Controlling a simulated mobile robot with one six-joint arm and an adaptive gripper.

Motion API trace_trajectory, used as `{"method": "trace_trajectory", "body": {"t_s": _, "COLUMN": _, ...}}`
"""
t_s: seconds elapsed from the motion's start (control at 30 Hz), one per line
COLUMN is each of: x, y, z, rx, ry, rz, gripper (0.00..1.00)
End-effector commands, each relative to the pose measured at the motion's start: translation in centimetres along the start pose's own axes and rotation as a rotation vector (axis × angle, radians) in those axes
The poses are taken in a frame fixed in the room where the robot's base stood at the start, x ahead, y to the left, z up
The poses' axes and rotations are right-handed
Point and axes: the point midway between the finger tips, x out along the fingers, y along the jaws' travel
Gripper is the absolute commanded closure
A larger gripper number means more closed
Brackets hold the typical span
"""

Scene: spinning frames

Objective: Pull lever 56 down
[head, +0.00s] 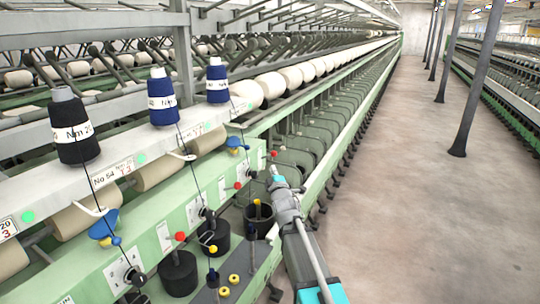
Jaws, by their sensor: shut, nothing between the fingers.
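Red-knobbed levers stand along the green rail of the spinning frame: a near one (180,237), a middle one (238,185) and a far one (274,153). A label reading No 54 (112,178) is on the white beam at the left. I cannot read a 56, so I cannot tell for sure which lever bears that number. My gripper (274,170) is shut and empty. In the picture it is just below the far red knob; whether it touches that lever is unclear.
A black yarn cone (75,130) and blue cones (162,98) (217,82) stand on the beam, with threads running down. Yellow knobs (213,249) (257,202) and black cups (178,273) sit lower. The aisle floor (420,200) at right is clear; grey posts (475,85) line it.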

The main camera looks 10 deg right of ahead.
Motion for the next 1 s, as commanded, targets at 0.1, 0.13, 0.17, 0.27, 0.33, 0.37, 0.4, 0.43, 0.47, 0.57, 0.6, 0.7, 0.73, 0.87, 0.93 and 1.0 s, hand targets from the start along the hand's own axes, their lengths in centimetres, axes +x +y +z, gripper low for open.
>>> {"method": "trace_trajectory", "body": {"t_s": 0.1, "x": 0.0, "y": 0.0, "z": 0.0, "rx": 0.0, "ry": -0.001, "rz": -0.001, "gripper": 1.0}}
{"method": "trace_trajectory", "body": {"t_s": 0.13, "x": 0.0, "y": 0.0, "z": 0.0, "rx": 0.0, "ry": -0.001, "rz": -0.001, "gripper": 1.0}}
{"method": "trace_trajectory", "body": {"t_s": 0.17, "x": 0.0, "y": 0.0, "z": 0.0, "rx": 0.0, "ry": -0.001, "rz": -0.001, "gripper": 1.0}}
{"method": "trace_trajectory", "body": {"t_s": 0.27, "x": 0.2, "y": 0.0, "z": 0.0, "rx": 0.0, "ry": -0.001, "rz": -0.001, "gripper": 1.0}}
{"method": "trace_trajectory", "body": {"t_s": 0.33, "x": 0.6, "y": 0.0, "z": 0.0, "rx": 0.0, "ry": -0.001, "rz": -0.001, "gripper": 1.0}}
{"method": "trace_trajectory", "body": {"t_s": 0.37, "x": 0.7, "y": 0.0, "z": 0.0, "rx": 0.0, "ry": -0.001, "rz": -0.001, "gripper": 1.0}}
{"method": "trace_trajectory", "body": {"t_s": 0.4, "x": 1.0, "y": 0.0, "z": 0.0, "rx": 0.0, "ry": -0.001, "rz": -0.002, "gripper": 1.0}}
{"method": "trace_trajectory", "body": {"t_s": 0.43, "x": 1.3, "y": 0.0, "z": 0.0, "rx": 0.0, "ry": -0.001, "rz": -0.002, "gripper": 1.0}}
{"method": "trace_trajectory", "body": {"t_s": 0.47, "x": 1.6, "y": 0.0, "z": 0.0, "rx": 0.0, "ry": -0.001, "rz": -0.002, "gripper": 1.0}}
{"method": "trace_trajectory", "body": {"t_s": 0.57, "x": 2.7, "y": 0.0, "z": 0.0, "rx": 0.0, "ry": -0.001, "rz": -0.002, "gripper": 1.0}}
{"method": "trace_trajectory", "body": {"t_s": 0.6, "x": 3.2, "y": 0.0, "z": 0.0, "rx": 0.0, "ry": -0.001, "rz": -0.002, "gripper": 1.0}}
{"method": "trace_trajectory", "body": {"t_s": 0.7, "x": 4.6, "y": 0.0, "z": 0.0, "rx": 0.0, "ry": -0.001, "rz": -0.002, "gripper": 1.0}}
{"method": "trace_trajectory", "body": {"t_s": 0.73, "x": 5.0, "y": 0.0, "z": 0.0, "rx": 0.0, "ry": -0.001, "rz": -0.002, "gripper": 1.0}}
{"method": "trace_trajectory", "body": {"t_s": 0.87, "x": 6.9, "y": 0.0, "z": 0.0, "rx": 0.0, "ry": -0.001, "rz": -0.002, "gripper": 1.0}}
{"method": "trace_trajectory", "body": {"t_s": 0.93, "x": 7.7, "y": 0.0, "z": 0.0, "rx": 0.0, "ry": -0.002, "rz": -0.002, "gripper": 1.0}}
{"method": "trace_trajectory", "body": {"t_s": 1.0, "x": 8.5, "y": 0.0, "z": 0.0, "rx": 0.0, "ry": -0.002, "rz": -0.002, "gripper": 1.0}}
